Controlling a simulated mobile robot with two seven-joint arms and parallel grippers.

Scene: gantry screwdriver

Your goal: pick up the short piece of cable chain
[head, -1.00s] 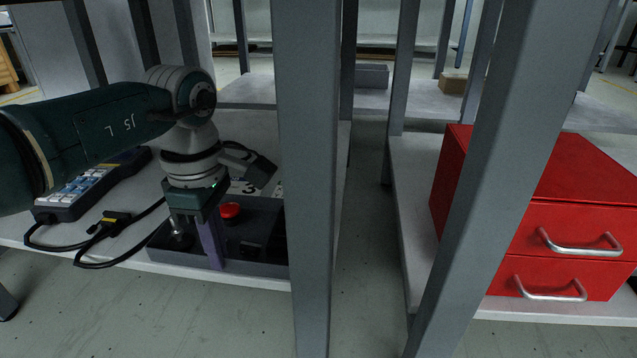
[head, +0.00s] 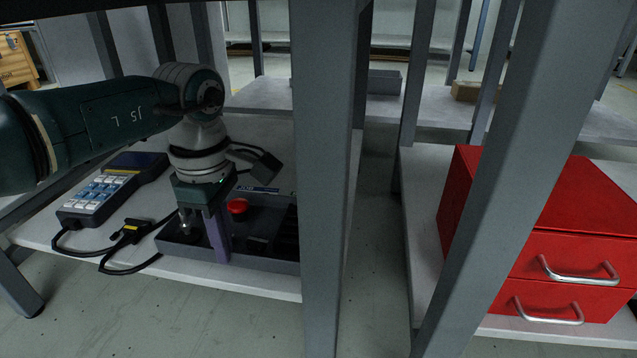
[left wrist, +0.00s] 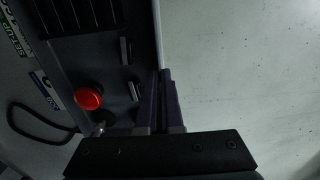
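My left gripper (head: 222,258) points down at the front edge of the dark grey tray-like box (head: 285,266) on the lower shelf. Its purple fingers lie close together in the left wrist view (left wrist: 160,75), with only a thin gap and nothing visible between them. They are beside the box's edge, with the pale floor on the other side. I cannot make out the short piece of cable chain for certain. A small black part (head: 259,243) lies in the box, right of the fingers; its kind is unclear. My right gripper is not in view.
A red button (head: 237,206) sits on the box behind the fingers. A keypad pendant (head: 105,190) and a black cable connector (head: 135,231) lie left. A grey table leg (head: 332,180) stands close on the right. A red drawer cabinet (head: 570,250) is farther right.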

